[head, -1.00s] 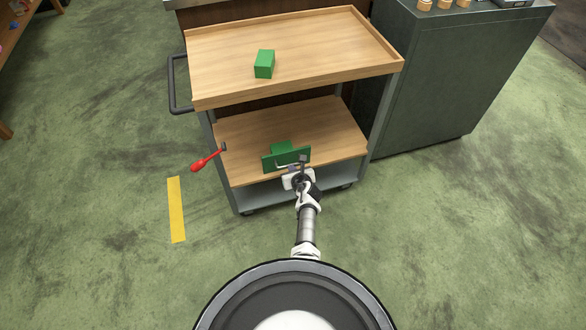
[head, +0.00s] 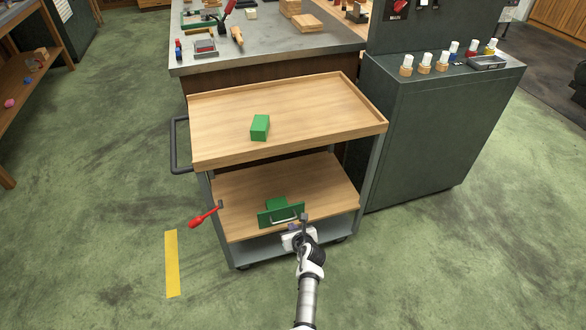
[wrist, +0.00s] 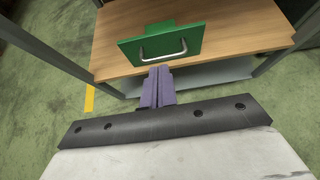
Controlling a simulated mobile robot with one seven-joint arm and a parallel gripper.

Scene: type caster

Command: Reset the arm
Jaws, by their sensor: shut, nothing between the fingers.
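My gripper (head: 293,228) is shut and empty at the front of the cart's lower shelf. In the wrist view its two purple-grey fingers (wrist: 158,86) lie together, pointing at a green drawer front (wrist: 162,45) with a silver handle (wrist: 163,53). The fingertips appear just below the handle; whether they touch it I cannot tell. In the head view the green drawer front (head: 271,217) stands at the front edge of the lower shelf (head: 245,187), with a green block behind it.
The wooden cart (head: 290,100) carries a green block (head: 260,127) on top. A red-handled lever (head: 203,216) sticks out at its left. A dark green cabinet (head: 430,140) stands at right, a cluttered workbench (head: 270,45) behind. Yellow tape (head: 172,262) marks clear floor at left.

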